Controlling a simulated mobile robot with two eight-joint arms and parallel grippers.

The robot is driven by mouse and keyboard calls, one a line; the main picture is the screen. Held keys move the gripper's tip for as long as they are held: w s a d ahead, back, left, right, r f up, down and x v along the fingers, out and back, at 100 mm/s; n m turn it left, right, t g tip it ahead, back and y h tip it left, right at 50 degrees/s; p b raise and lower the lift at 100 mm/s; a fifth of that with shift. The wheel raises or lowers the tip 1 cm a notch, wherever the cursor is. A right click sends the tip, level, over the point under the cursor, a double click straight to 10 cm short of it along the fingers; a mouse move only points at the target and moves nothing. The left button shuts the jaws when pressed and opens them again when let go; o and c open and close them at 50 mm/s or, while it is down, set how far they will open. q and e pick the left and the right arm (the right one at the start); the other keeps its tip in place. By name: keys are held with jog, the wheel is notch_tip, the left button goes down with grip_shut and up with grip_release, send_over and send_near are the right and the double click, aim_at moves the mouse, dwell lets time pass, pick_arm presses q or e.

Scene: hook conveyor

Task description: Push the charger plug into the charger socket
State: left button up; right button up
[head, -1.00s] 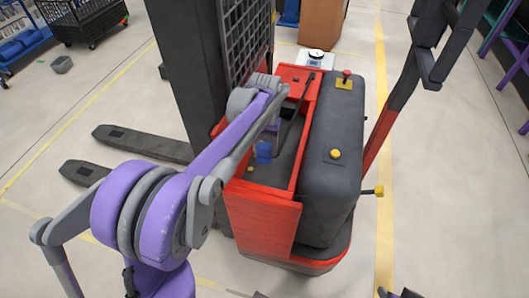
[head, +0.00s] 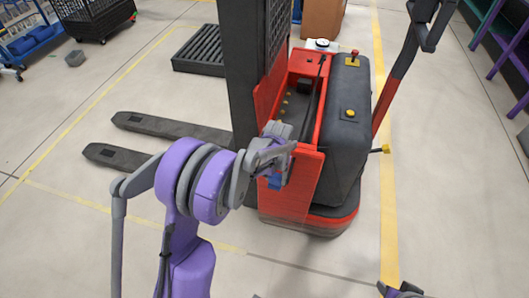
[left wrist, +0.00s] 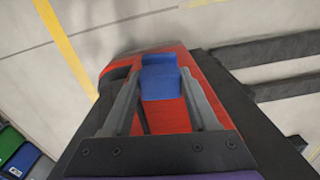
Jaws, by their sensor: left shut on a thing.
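My left gripper (head: 275,176) is shut on a blue block-shaped piece (head: 274,183), which looks like the charger plug. In the left wrist view the blue piece (left wrist: 160,80) sits between the two grey fingers (left wrist: 160,100), with the red truck body behind it. In the head view the gripper is at the near side of the red and black pallet truck (head: 300,185), outside its open top compartment (head: 290,103). Whether the plug touches the truck I cannot tell. I cannot make out the charger socket.
Two dark forks (head: 165,128) extend left from the truck. Its black mast (head: 245,70) stands behind my gripper, and the tiller (head: 410,60) rises at right. A dark slatted pallet (head: 200,52) lies behind. The floor (head: 310,265) in front is clear.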

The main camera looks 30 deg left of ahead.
pick_arm(q)
jog(key=s+d+f, duration=0.1)
jog(key=d+f, duration=0.1)
jog(key=f, duration=0.4)
jog(key=s+d+f+m+p, duration=0.1)
jog(key=s+d+f, duration=0.1)
jog(key=f, duration=0.4)
jog(key=shift+s+d, duration=0.2)
jog(key=shift+d, duration=0.45)
pick_arm(e)
jog(key=shift+w+r, duration=0.8)
jog(key=shift+w, duration=0.15)
pick_arm(q)
jog(key=shift+d+r, duration=0.1)
pick_arm(e)
jog(key=shift+s+d, duration=0.1)
jog(key=shift+d, duration=0.05)
